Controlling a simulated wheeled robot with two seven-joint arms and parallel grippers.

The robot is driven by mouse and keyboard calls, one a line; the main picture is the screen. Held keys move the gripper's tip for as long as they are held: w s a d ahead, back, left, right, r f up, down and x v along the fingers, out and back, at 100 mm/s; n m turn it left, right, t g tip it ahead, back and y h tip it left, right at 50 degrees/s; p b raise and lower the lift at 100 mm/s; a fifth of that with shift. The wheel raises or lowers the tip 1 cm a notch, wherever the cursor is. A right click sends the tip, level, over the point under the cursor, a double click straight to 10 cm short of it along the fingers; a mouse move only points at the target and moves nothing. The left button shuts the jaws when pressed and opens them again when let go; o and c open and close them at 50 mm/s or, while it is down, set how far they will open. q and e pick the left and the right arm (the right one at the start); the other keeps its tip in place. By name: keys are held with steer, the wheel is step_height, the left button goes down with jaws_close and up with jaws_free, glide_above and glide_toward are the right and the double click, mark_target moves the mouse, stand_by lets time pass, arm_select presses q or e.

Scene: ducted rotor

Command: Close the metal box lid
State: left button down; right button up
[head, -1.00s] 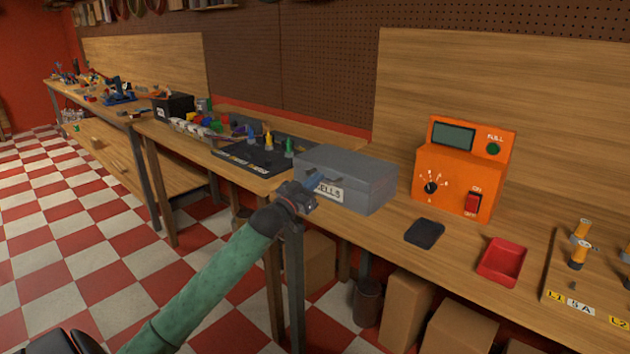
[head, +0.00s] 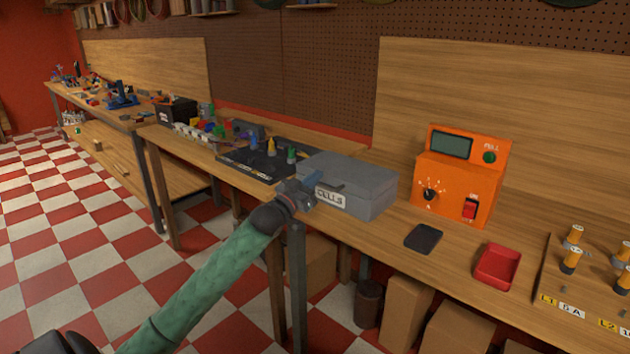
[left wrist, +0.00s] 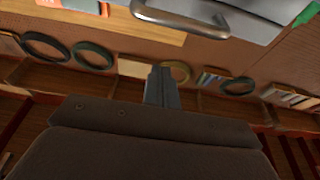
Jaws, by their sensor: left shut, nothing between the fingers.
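The grey metal box (head: 368,205) with a CELLS label stands near the front edge of the wooden bench. Its lid (head: 350,172) lies flat on top, and I see no gap under it in the head view. My left gripper (head: 328,182) is shut and empty at the front of the box, just above the label. I cannot tell whether it touches the box. In the left wrist view, the shut fingers (left wrist: 162,88) point toward a pale metal surface with a curved metal handle (left wrist: 180,18) at the top. My right gripper is not in view.
An orange meter (head: 460,175) stands right of the box. A dark flat pad (head: 423,239) and a red tray (head: 496,267) lie in front of it. A black mat with coloured bottles (head: 271,146) lies to the left. Bare bench lies between box and pad.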

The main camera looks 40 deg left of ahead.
arm_select(q)
steer(key=s+f+b, duration=0.1)
steer(key=s+f, duration=0.4)
steer(key=s, duration=0.2)
steer(key=shift+s+a+b, duration=0.3)
steer(key=shift+b, duration=0.05)
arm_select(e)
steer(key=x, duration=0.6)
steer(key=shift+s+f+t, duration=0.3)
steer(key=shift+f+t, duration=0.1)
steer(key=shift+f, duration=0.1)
